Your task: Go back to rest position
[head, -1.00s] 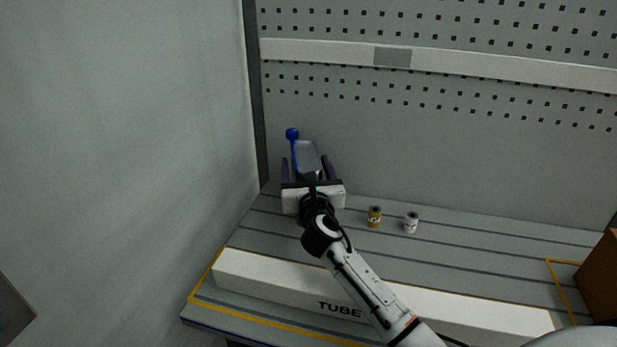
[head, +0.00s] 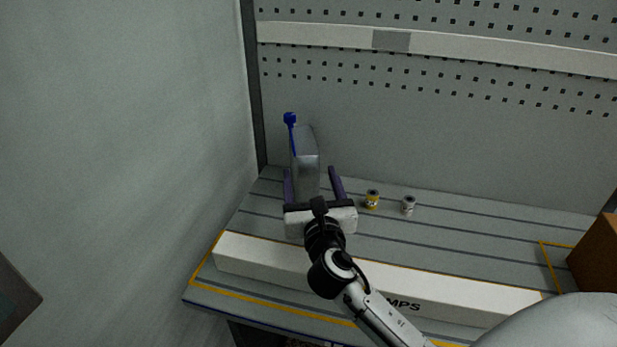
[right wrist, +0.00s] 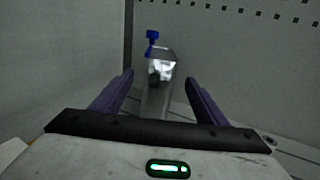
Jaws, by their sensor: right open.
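My right gripper (head: 311,180) reaches over the bench toward the back left corner, its two purple fingers spread. In the right wrist view the fingers (right wrist: 158,90) stand wide apart with nothing clasped between them. A grey upright winding device (head: 307,150) with a blue lever (head: 290,120) stands just beyond the gripper. The right wrist view shows the device (right wrist: 160,68) ahead between the fingers, its blue top part (right wrist: 152,38) raised. Its lower part is partly hidden by my gripper. My left gripper is not in view.
A yellow spool (head: 372,199) and a silver spool (head: 408,205) stand right of the gripper. A long white box (head: 450,291) lies across the bench front under my arm. A brown box (head: 596,255) is at the right edge. A pegboard wall (head: 450,100) closes the back.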

